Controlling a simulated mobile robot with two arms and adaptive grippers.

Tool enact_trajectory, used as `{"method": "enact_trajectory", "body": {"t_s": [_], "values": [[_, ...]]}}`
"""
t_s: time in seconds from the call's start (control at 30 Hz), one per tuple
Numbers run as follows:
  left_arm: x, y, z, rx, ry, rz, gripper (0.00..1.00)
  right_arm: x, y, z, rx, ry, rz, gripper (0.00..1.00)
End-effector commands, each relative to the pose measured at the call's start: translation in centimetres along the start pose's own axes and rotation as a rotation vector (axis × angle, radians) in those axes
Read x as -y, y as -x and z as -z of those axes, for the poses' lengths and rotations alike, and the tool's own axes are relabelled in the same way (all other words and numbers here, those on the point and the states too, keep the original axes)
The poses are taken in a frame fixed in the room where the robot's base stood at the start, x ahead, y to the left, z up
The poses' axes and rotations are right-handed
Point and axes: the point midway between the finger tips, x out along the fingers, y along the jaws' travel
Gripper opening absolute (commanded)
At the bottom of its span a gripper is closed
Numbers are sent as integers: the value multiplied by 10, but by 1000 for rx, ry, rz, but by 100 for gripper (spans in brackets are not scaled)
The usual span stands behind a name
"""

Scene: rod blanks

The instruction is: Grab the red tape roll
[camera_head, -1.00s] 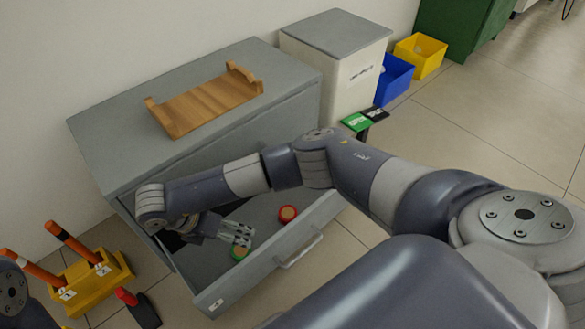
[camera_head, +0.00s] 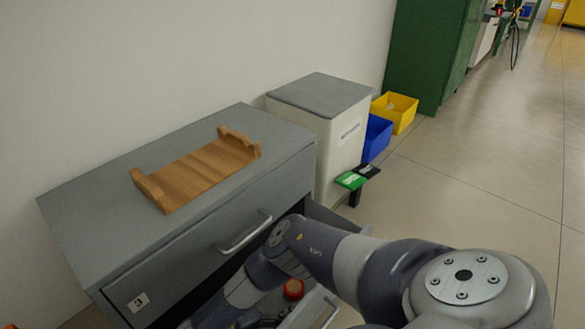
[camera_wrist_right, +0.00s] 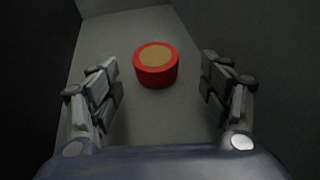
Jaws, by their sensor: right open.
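The red tape roll (camera_head: 294,289) lies in the open lower drawer (camera_head: 326,216), partly behind my right arm in the head view. In the right wrist view the red tape roll (camera_wrist_right: 155,72) has a tan top face and sits flat on the drawer floor. My right gripper (camera_wrist_right: 160,62) is open, with one finger to each side of the roll and visible gaps between. In the head view my right gripper (camera_head: 268,319) is only partly in sight at the bottom edge. My left gripper is not in view.
The grey cabinet (camera_head: 90,205) has its upper drawer shut, with a wooden tray (camera_head: 200,176) on top. A white bin (camera_head: 340,140) stands beside it, then a blue bin (camera_head: 376,138) and a yellow bin (camera_head: 396,110). The drawer walls (camera_wrist_right: 245,45) flank my right gripper.

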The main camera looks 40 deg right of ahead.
Motion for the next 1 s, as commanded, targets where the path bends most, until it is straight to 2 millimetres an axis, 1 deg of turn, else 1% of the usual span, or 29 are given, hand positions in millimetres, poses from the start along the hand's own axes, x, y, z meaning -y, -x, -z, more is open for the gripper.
{"method": "enact_trajectory", "body": {"t_s": [0.03, 0.1, 0.2, 0.3, 0.43, 0.7, 0.73, 0.77, 0.8, 0.87, 0.9, 0.93, 1.0], "values": [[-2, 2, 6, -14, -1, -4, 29, -2, -8, 2, 1, -1, 1, 72], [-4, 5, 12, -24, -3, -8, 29, -3, -17, 2, 1, -1, 2, 72], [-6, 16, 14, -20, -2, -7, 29, -6, -29, 1, 1, -1, 1, 72], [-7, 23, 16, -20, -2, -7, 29, -5, -39, 0, 0, 1, 2, 72], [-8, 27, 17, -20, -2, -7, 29, -5, -46, -2, 0, 1, 1, 72], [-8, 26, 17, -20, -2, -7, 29, -5, -46, -4, 0, 2, 1, 72], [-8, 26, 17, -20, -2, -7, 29, -5, -46, -4, 0, 2, 1, 67], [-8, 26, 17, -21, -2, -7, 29, -5, -46, -4, 0, 2, 1, 61], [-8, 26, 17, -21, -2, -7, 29, -5, -46, -4, 0, 2, 1, 52], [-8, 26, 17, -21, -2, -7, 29, -5, -46, -4, 0, 2, 1, 38], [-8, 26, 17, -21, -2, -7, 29, -5, -46, -4, 0, 2, 1, 29], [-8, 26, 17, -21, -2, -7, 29, -5, -46, -4, 0, 2, 1, 25], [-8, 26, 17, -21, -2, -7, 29, -5, -46, -4, 0, 2, 1, 25]]}}
